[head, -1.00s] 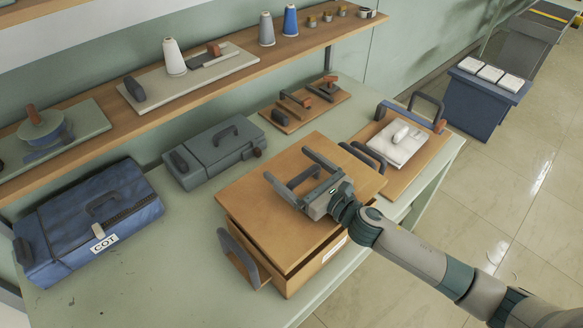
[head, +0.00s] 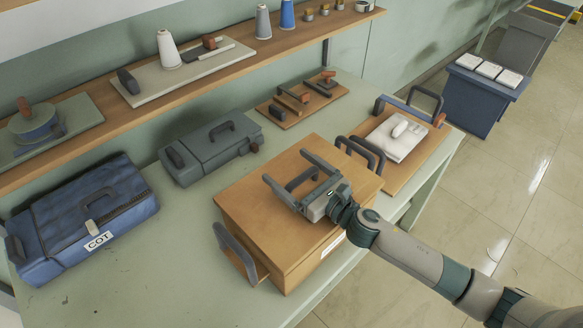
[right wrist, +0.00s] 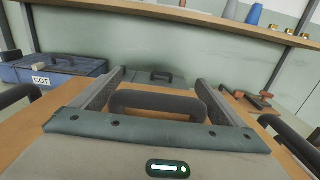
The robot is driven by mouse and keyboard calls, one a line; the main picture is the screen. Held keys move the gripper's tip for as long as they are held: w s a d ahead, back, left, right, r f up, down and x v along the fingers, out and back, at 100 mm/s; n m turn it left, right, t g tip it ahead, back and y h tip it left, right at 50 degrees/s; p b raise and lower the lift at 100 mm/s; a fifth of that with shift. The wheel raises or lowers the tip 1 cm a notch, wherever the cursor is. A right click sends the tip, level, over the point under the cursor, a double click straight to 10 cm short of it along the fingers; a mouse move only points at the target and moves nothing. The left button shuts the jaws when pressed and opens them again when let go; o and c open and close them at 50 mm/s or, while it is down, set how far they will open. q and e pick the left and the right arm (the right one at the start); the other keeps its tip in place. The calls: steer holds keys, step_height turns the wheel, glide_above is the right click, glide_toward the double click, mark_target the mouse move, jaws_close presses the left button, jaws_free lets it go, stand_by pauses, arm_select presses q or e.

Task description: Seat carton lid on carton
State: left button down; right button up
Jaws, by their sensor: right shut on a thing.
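The carton (head: 312,262) is a tan wooden-looking box on the bench, with dark side handles and a white label. The carton lid (head: 245,205) is a flat tan panel on its top; its edges look in line with the carton walls, with no clear gap on the sides I see. My right gripper (head: 286,167) is shut on the lid's dark bar handle (head: 302,178). The right wrist view shows the handle (right wrist: 155,101) between the two fingers. The lid's far edge is partly hidden. My left gripper is not in view.
A blue case marked COT (head: 85,215) and a grey case (head: 210,150) stand left of and behind the carton. A tool board (head: 300,103) lies behind, and a tray with a white pad (head: 395,138) stands close on the right. A shelf (head: 225,68) runs along the wall.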

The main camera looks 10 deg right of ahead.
mark_target(302, 185)
steer(key=shift+f+b, duration=0.7)
steer(key=shift+f, duration=0.45)
steer(key=shift+p, duration=0.3)
stand_by(1.1)
steer(key=shift+f+b, duration=1.2)
steer(key=shift+f, duration=0.25)
stand_by(0.3)
steer(key=o, duration=0.7)
steer(key=shift+o, duration=0.2)
steer(key=shift+s, duration=0.1)
